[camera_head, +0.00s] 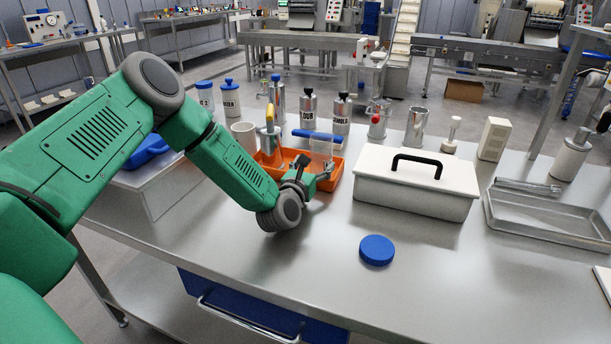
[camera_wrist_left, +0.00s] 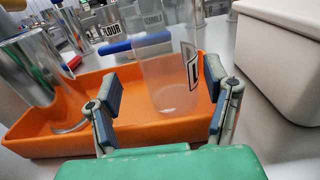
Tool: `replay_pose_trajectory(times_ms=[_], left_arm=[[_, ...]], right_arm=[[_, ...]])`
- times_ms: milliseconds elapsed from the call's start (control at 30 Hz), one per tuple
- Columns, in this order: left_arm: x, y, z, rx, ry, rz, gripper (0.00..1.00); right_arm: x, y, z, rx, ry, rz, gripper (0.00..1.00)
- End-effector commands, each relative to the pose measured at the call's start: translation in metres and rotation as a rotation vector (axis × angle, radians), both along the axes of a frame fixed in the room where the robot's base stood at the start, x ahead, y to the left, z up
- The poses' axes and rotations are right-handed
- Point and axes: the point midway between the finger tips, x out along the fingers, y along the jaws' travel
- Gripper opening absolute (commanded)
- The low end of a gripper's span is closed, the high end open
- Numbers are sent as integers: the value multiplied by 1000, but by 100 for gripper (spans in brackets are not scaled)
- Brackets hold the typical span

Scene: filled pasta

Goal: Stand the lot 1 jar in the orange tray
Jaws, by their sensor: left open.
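The lot 1 jar (camera_wrist_left: 165,75) is clear and upright, with part of a black-marked label at its right side. It stands in the right part of the orange tray (camera_wrist_left: 150,133); it also shows in the head view (camera_head: 321,153) at the right end of the tray (camera_head: 337,180). My left gripper (camera_wrist_left: 161,76) is open, with one finger on each side of the jar. A gap shows at the left finger; the right finger is close to the label, and I cannot tell whether it touches. In the head view the left gripper (camera_head: 309,178) is at the tray's front right. My right gripper is not in view.
A shiny metal vessel (camera_wrist_left: 30,75) is at the tray's left. A white box (camera_head: 415,186) with a black handle stands right of the tray. A blue lid (camera_head: 377,249) lies on the bare front tabletop. Several canisters stand behind the tray.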

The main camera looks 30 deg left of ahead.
Motion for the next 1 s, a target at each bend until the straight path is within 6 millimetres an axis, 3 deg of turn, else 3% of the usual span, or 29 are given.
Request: replay_pose_trajectory(times_ms=[200,400,1000], left_arm=[[-47,-10,-1,-4,2,-1,70],[-75,-15,-2,-3,1,-1,70],[-83,-18,-1,0,0,0,70]], right_arm=[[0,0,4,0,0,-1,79],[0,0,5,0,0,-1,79],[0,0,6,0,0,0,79]])
